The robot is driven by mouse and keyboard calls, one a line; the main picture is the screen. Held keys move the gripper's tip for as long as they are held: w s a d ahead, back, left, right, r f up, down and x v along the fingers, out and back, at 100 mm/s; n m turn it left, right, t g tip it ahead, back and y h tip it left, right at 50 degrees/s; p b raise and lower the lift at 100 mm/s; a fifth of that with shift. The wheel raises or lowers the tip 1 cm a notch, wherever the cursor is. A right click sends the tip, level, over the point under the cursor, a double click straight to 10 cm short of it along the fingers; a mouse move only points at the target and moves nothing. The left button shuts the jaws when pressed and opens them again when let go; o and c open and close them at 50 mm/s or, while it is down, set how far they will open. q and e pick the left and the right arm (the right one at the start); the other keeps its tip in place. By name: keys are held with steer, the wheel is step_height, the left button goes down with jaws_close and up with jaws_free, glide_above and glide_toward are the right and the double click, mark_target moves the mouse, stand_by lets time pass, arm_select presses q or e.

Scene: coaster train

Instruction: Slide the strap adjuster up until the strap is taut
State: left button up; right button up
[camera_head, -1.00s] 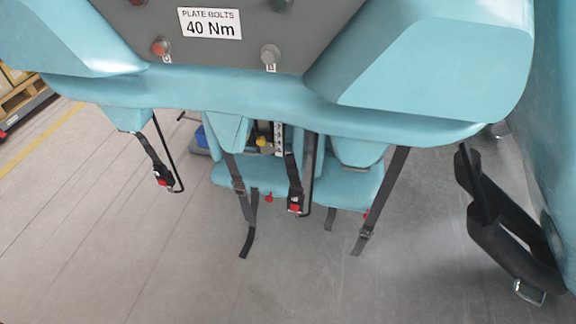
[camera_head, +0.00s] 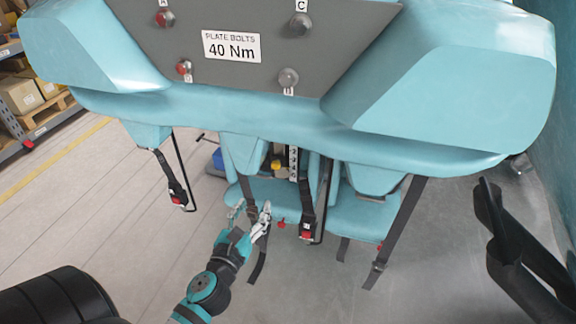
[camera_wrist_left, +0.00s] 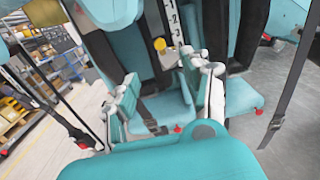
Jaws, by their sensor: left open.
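A dark strap (camera_head: 258,266) hangs from the teal seat on the left of the middle pair, with its loose tail below. Its adjuster (camera_wrist_left: 155,128) shows small in the left wrist view, as a dark buckle low on the strap between the fingers. My left gripper (camera_head: 251,212) is open, with its fingers on either side of this strap in the head view. In the left wrist view the fingers (camera_wrist_left: 168,78) are wide apart, and nothing is clamped. I cannot tell how close they are to the strap. My right gripper is not in view.
A teal car body (camera_head: 300,120) with a 40 Nm plate (camera_head: 231,46) overhangs the seats. A red-buckled strap (camera_head: 307,220) hangs to the right, and another strap with an adjuster (camera_head: 377,266) hangs farther right. A black bracket (camera_head: 510,255) stands at right.

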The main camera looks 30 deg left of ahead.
mark_target(275, 166)
arm_select(q)
steer(key=p+x, duration=0.2)
steer(key=x, duration=1.5)
steer(key=shift+w, duration=0.15)
steer(key=shift+r, duration=0.1)
steer(key=c, duration=1)
steer(key=shift+o, duration=0.2)
step_height(275, 166, up, 3)
steer(key=p, duration=0.3)
steer(key=shift+r, duration=0.1)
steer(key=o, duration=1)
steer(key=shift+f, duration=0.2)
steer(key=shift+c, duration=0.2)
